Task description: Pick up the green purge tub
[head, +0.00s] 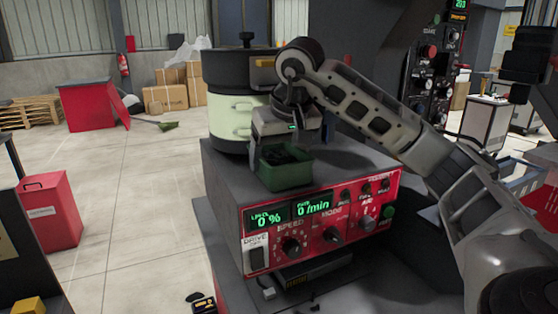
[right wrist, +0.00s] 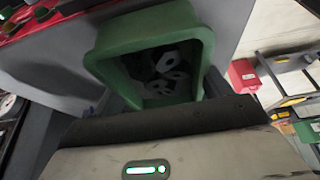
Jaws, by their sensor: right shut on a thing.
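The green purge tub (head: 285,178) is at the front edge of the grey top of the red-fronted control box (head: 320,228). The gripper's dark jaw edge (right wrist: 165,118) lies against the tub there, and the fingertips are hidden. I cannot tell whether the tub touches the box top. My left gripper is out of view.
A pale green and black cylindrical feeder (head: 228,118) stands on the box just behind and left of the tub. A red bin (head: 50,212) stands on the floor at left. The floor between is mostly clear. Machinery stands at back right.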

